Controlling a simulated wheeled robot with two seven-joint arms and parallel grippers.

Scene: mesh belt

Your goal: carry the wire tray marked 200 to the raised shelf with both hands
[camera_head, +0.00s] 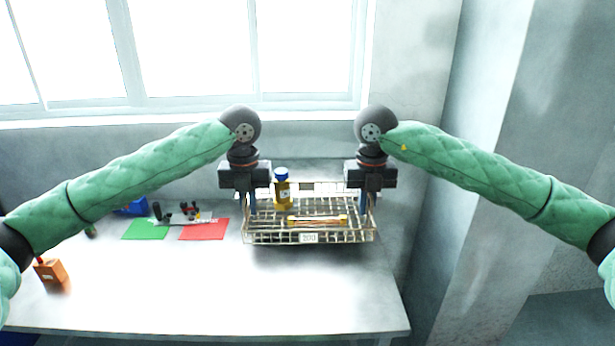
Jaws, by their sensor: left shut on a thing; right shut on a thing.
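The wire tray marked 200 (308,238) is at the back right of the table, with its label facing me. It holds a yellow bottle with a blue cap (283,190) standing upright and some thin yellow-ended rods (318,220) lying flat. My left gripper (252,202) is shut on the tray's left side. My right gripper (363,202) is shut on its right side. The tray looks level, with a soft shadow below; its exact height above the table is hard to tell. A grey raised surface (312,170) shows behind the tray, partly hidden by the grippers; I cannot tell if it is the shelf.
The white table (220,295) is clear in front. A green mat (146,229) and a red mat (204,229) lie left of the tray with small tools around them. A wall and window are behind, a pillar at right.

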